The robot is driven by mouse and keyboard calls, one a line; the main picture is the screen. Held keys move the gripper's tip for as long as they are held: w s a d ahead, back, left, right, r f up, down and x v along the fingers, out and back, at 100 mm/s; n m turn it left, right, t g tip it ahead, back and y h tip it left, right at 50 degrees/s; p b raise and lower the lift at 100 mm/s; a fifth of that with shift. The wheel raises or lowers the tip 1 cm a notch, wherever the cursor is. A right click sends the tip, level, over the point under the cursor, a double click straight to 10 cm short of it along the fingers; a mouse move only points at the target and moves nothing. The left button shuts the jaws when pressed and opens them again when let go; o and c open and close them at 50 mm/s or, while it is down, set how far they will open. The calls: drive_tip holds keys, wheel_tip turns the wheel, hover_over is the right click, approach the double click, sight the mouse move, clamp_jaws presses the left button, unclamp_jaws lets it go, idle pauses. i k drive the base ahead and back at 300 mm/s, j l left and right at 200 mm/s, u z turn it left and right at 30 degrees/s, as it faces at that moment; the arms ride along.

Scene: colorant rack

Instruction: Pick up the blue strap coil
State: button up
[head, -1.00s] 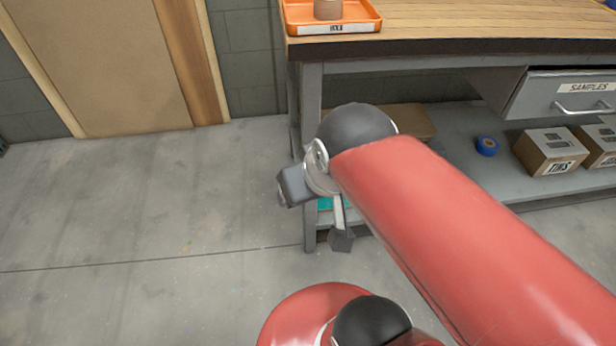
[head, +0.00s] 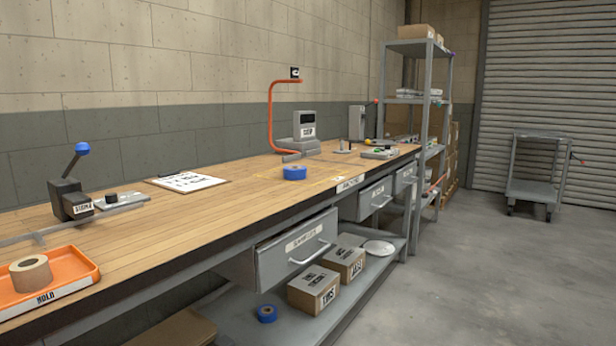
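Two blue coils show in the head view. One blue coil (head: 295,173) lies flat on the wooden bench top, in front of the grey scale-like device. A second, smaller-looking blue coil (head: 267,314) lies on the grey lower shelf under the bench, left of the cardboard boxes; a dark centre shows in it. I cannot tell from the picture which of them is the strap coil. My gripper and arm are out of view, so its state is hidden.
An orange tray (head: 84,266) holding a tan roll (head: 30,274) stands at the bench's left end. A clipboard (head: 187,181) lies behind the front edge. Drawers hang under the bench above two boxes (head: 313,289) (head: 343,263).

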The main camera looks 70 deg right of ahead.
sight(294, 172)
drive_tip(key=l+z, duration=0.1)
drive_tip(key=z, duration=2)
drive_tip(key=i+l, duration=0.6)
drive_tip(key=i+l+u, duration=0.15)
drive_tip(key=i+l, duration=1.05)
drive_tip(key=l, duration=0.2)
drive_tip(key=i+u, duration=0.05)
